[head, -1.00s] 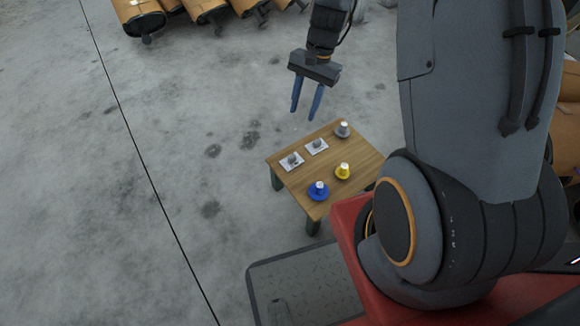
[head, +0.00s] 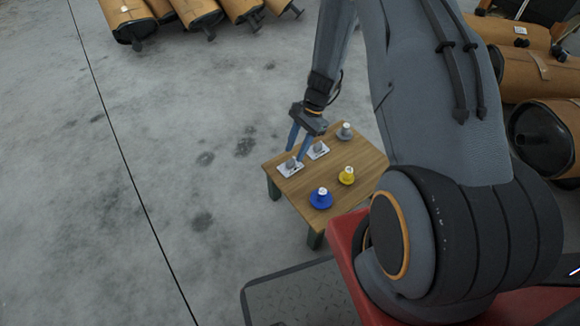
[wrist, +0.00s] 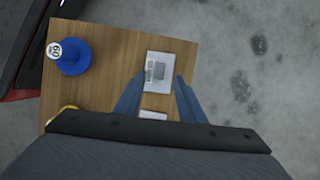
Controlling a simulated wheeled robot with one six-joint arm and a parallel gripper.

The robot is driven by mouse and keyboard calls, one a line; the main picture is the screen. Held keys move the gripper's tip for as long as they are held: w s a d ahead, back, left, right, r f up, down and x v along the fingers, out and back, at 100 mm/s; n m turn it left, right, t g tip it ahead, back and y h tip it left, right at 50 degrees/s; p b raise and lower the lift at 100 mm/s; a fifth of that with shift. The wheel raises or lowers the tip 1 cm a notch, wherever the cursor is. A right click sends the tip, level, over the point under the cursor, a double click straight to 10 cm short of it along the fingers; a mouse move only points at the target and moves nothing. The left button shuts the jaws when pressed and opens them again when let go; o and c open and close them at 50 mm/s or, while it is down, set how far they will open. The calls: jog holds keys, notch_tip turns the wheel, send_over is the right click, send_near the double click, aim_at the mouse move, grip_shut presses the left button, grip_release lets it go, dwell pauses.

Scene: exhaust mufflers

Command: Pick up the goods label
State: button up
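Two small white cards with grey raised pieces, likely the goods labels, lie on the wooden table. The nearer label (head: 283,170) is at the table's left corner, and the other label (head: 321,153) is behind it to the right. My gripper (head: 296,155) is open just above the nearer label. In the wrist view, the label (wrist: 160,66) shows just beyond and between the blue fingertips (wrist: 159,78). I cannot tell whether the fingers touch it. The second label (wrist: 153,115) is partly hidden by my gripper's body.
On the table (head: 348,212) stand a blue tagged piece (head: 321,199), a yellow one (head: 346,176) and a grey one (head: 344,132). Brown mufflers (head: 195,12) lie at the back and right. The concrete floor (head: 120,180) left of the table is clear.

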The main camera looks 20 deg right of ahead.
aim_at(291, 161)
jog(key=b+x, duration=0.1)
jog(key=x, duration=0.3)
jog(key=shift+s+r, duration=0.1)
jog(key=shift+s, duration=0.05)
jog(key=shift+c, duration=0.4)
grip_shut()
jog(key=shift+r, duration=0.1)
